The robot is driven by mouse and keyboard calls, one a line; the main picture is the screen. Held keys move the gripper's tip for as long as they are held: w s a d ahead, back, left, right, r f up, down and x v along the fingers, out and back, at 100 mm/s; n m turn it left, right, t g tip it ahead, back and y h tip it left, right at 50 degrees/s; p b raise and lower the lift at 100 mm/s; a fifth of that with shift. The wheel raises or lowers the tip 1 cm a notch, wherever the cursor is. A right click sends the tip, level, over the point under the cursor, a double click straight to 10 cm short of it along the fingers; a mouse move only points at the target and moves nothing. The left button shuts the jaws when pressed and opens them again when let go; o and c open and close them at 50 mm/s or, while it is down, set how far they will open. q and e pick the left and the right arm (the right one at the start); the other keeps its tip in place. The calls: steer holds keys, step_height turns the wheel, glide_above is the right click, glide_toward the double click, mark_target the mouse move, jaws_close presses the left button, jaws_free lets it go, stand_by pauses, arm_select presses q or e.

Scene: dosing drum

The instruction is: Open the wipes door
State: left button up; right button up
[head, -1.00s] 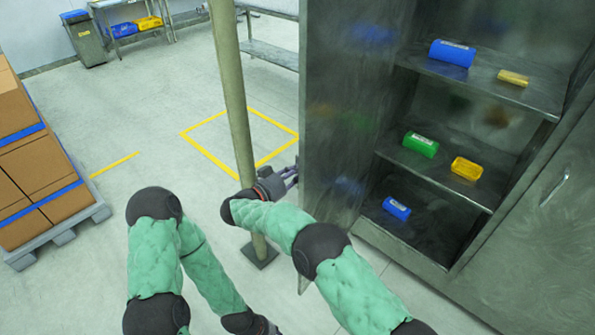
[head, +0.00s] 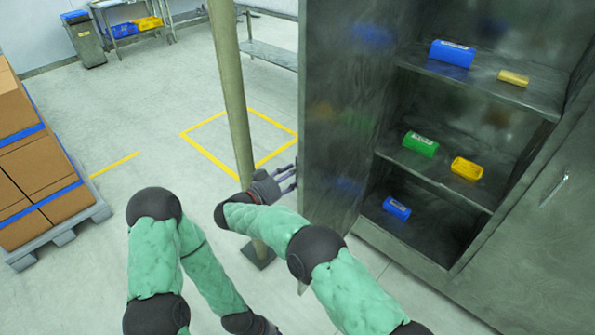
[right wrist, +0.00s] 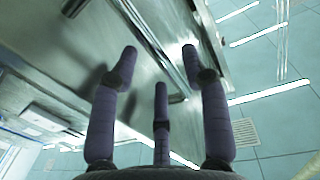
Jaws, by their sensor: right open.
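The metal cabinet's left door (head: 335,120) stands swung open, its inner face showing at the left of the opening in the head view. I see no label marking it as the wipes door. My right gripper (head: 287,180) is at the free edge of this door, partly hidden behind it. In the right wrist view, its purple fingers (right wrist: 160,75) are spread apart in front of a metal panel (right wrist: 145,55), with nothing held; contact is unclear. My left gripper (head: 267,327) is low at the bottom edge of the head view, mostly cut off.
The open shelves hold a blue container (head: 452,53), a green one (head: 420,144), a yellow one (head: 467,168) and others. The right cabinet door (head: 535,220) is shut. A post (head: 231,90) stands close by my right forearm. Boxes on a pallet (head: 60,235) stand left.

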steer(key=v, duration=0.5)
steer(key=shift+s+a, duration=0.2)
stand_by(0.3)
